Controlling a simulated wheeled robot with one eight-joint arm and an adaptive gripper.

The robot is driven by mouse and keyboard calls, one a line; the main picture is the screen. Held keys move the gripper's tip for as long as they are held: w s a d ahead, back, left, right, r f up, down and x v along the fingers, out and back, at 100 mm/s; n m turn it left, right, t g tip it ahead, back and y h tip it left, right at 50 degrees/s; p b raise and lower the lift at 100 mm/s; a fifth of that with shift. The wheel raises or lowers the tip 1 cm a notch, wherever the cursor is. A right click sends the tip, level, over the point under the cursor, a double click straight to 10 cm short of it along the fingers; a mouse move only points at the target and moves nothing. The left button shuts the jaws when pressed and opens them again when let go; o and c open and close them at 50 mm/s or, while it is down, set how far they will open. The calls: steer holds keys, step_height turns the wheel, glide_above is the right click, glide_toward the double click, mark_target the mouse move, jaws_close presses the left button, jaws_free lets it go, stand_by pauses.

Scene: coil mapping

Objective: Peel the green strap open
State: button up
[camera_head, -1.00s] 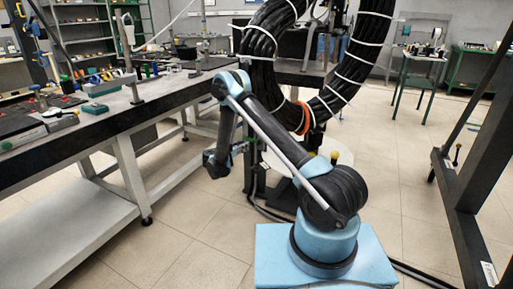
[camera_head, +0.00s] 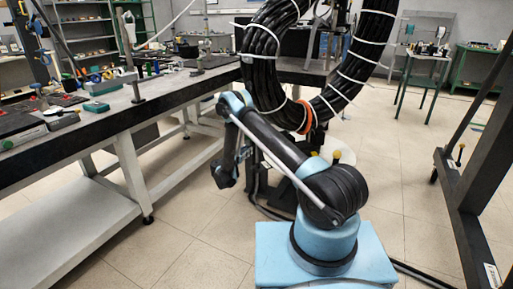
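A large loop of black cable (camera_head: 262,75) hangs in the upper middle of the picture, bound with several white ties. An orange band (camera_head: 308,117) wraps the bottom of the loop. I cannot make out a green strap on the visible part of the coil. My blue and black arm stands in front of it and bends down to the left. My gripper (camera_head: 243,153) is small and dark at the arm's end, below and left of the coil, apart from the orange band. The wrist partly hides it, and its fingers are too small to read.
A long dark-topped workbench (camera_head: 105,112) with tools runs along the left. A dark frame post (camera_head: 470,190) stands at the right. A green-legged table (camera_head: 425,72) is at the back. Dark cables lie on the floor near my base.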

steer(key=x, duration=1)
jaws_close()
